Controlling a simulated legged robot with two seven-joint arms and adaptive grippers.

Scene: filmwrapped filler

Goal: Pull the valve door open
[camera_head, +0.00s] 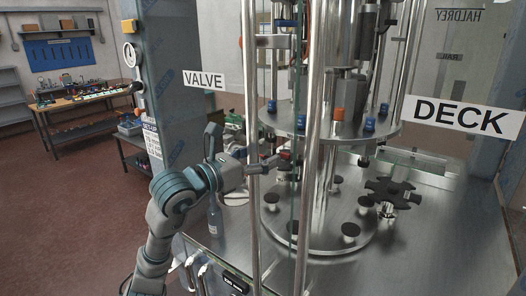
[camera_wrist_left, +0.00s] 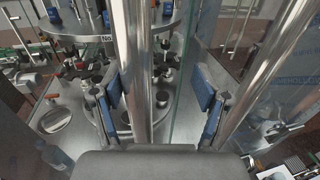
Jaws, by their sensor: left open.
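The valve door is clear glass beside the VALVE sign (camera_head: 203,79), with a vertical metal handle bar (camera_head: 250,120) along it. A second vertical bar (camera_head: 312,130) stands to its right, by a greenish glass edge. My left gripper (camera_head: 268,164) reaches in from the left at the handle bar, which hides part of it. In the left wrist view, my left gripper (camera_wrist_left: 160,92) is open, its blue pads on both sides of a vertical bar (camera_wrist_left: 135,60). The bar is closer to the left finger; contact is not clear. My right gripper is not in view.
Behind the glass is a round metal machine plate (camera_head: 330,130) with black knobs below it. A DECK sign (camera_head: 465,115) is at the right. A blue-grey post (camera_head: 180,120) stands left of the door. A workbench (camera_head: 85,95) is at the back left; the floor before it is clear.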

